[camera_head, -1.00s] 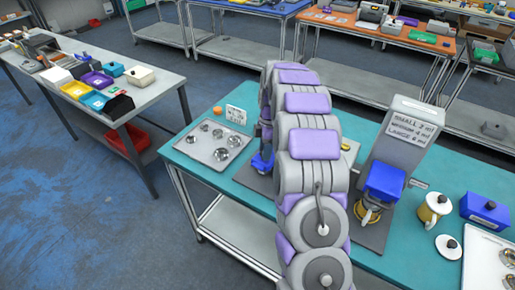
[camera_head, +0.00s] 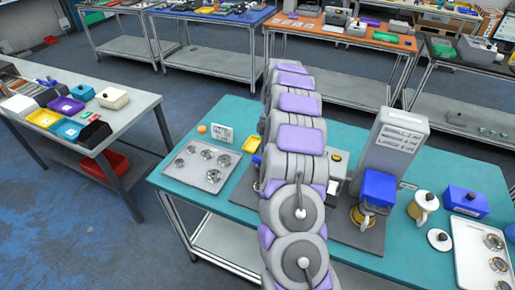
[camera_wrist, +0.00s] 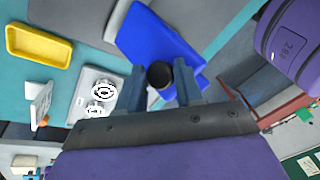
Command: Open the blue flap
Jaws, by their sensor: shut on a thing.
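The blue flap (camera_wrist: 148,35) fills the upper middle of the wrist view, with a round black knob (camera_wrist: 160,75) on it. My gripper (camera_wrist: 161,78) is shut on this knob, one finger on each side. The flap looks tilted in that view; how far open it is I cannot tell. In the head view my arm covers my gripper and most of that area. Only a small blue part (camera_head: 257,160) shows just left of my arm, and I cannot tell if it is the flap.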

